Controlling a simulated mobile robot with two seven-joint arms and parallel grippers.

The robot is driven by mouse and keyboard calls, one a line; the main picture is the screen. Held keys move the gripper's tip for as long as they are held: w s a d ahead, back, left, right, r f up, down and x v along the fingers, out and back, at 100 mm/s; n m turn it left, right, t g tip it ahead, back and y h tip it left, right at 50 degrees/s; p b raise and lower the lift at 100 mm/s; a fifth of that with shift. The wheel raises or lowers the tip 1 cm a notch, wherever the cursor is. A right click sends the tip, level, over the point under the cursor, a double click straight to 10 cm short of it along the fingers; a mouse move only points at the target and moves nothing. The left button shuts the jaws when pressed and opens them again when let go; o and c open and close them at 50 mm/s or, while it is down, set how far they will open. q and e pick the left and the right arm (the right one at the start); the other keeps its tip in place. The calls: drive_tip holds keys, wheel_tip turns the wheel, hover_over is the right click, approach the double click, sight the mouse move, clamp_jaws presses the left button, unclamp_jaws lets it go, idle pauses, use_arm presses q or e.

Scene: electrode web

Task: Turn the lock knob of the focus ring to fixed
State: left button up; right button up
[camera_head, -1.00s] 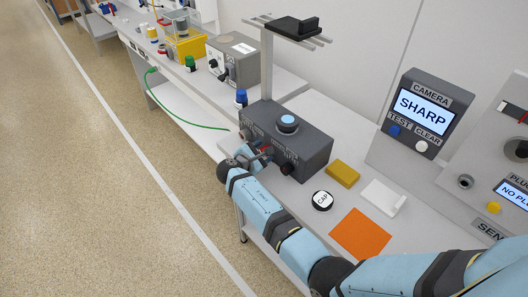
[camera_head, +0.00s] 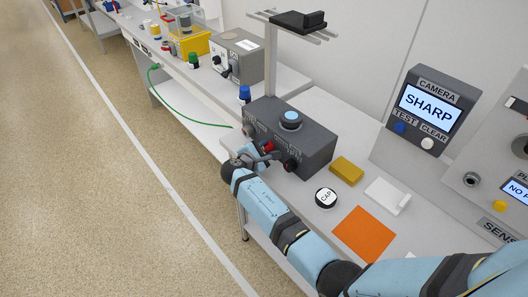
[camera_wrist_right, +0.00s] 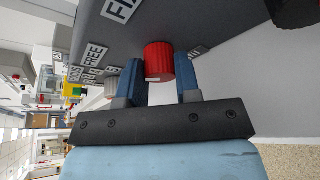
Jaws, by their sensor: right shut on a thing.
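The dark grey box (camera_head: 318,142) stands on the bench, with labelled knobs on its front face. A red knob (camera_head: 268,147) sits on that face, and in the right wrist view it (camera_wrist_right: 158,62) is between my two blue fingertips. My right gripper (camera_head: 264,156) is shut on it; the wrist view also shows the gripper (camera_wrist_right: 160,82). A label reading FREE (camera_wrist_right: 93,55) lies to the left of the knob, and a partly cut-off label starting FI (camera_wrist_right: 121,8) is above. No pointer mark on the knob is visible. My left gripper is not in view.
A black knob (camera_head: 291,164) and a grey knob (camera_head: 248,128) flank the red one. The camera screen (camera_head: 428,102) reads SHARP.

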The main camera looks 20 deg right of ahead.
drive_tip(key=m+t+b, duration=0.1)
drive_tip(key=b, duration=0.1)
drive_tip(key=m+b, duration=0.2)
drive_tip(key=shift+d+f+t, duration=0.1)
drive_tip(key=shift+f+t, duration=0.1)
drive_tip(key=shift+t, duration=0.2)
drive_tip(key=shift+r+b, duration=0.1)
drive_tip(key=shift+b, duration=0.25)
drive_tip(key=shift+r+m, duration=0.1)
drive_tip(key=shift+m, duration=0.3)
drive_tip(key=o, duration=0.9)
drive_tip(key=shift+s, duration=0.1)
